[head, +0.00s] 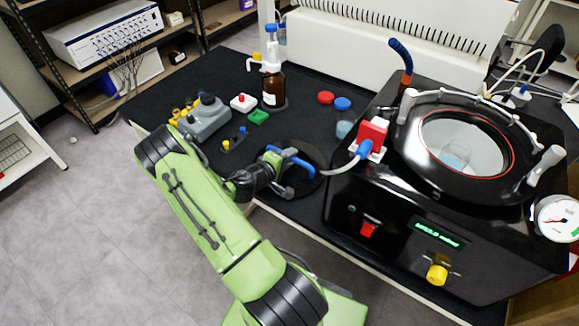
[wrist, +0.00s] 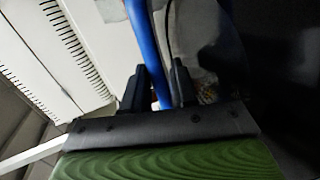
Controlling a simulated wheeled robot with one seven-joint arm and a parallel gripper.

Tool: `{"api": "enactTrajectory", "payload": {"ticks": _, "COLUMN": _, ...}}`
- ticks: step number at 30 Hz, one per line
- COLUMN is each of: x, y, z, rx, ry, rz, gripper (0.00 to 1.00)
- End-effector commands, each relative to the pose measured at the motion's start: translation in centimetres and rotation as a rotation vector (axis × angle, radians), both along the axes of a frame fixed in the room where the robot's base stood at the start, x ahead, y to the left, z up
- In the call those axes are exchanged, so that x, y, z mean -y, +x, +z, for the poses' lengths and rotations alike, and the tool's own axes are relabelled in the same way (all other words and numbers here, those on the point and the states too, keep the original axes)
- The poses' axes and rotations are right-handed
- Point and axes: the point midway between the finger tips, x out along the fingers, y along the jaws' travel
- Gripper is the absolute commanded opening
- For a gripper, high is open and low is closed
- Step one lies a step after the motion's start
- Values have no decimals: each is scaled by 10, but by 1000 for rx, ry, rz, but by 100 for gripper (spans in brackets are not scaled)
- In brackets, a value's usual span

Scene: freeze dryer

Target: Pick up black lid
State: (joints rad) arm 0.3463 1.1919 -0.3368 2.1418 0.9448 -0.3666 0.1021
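The black lid (head: 309,187) is a dark round disc lying on the black bench top, left of the freeze dryer. It has a curved blue handle (head: 294,160). My gripper (head: 284,172) is over the lid at this handle and hides part of the disc. In the wrist view the blue handle (wrist: 160,75) runs between the two dark fingers of my gripper (wrist: 160,85). The fingers stand close on both sides of it. I cannot tell whether they press on it.
The black freeze dryer (head: 395,225) with its round glass top stands right of the lid. A brown bottle (head: 273,88), a blue-capped jar (head: 343,118), a red cap (head: 326,98) and a grey device (head: 205,118) stand behind and left. The bench's front edge is close to the lid.

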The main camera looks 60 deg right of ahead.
Motion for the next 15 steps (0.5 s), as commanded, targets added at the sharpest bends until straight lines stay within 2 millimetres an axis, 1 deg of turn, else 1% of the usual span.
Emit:
{"api": "enactTrajectory", "payload": {"ticks": 1, "x": 5, "y": -1, "z": -2, "rx": 1, "ry": 0, "rz": -1, "gripper": 27}}
{"api": "enactTrajectory", "payload": {"ticks": 3, "x": 7, "y": -1, "z": -3, "rx": 0, "ry": 0, "rz": 2, "gripper": 27}}
{"api": "enactTrajectory", "payload": {"ticks": 8, "x": 7, "y": -1, "z": -2, "rx": 0, "ry": 0, "rz": 2, "gripper": 27}}
{"api": "enactTrajectory", "payload": {"ticks": 13, "x": 7, "y": -1, "z": -2, "rx": 0, "ry": 1, "rz": 1, "gripper": 1}}
{"api": "enactTrajectory", "payload": {"ticks": 15, "x": 7, "y": -1, "z": -2, "rx": 1, "ry": 1, "rz": 1, "gripper": 0}}
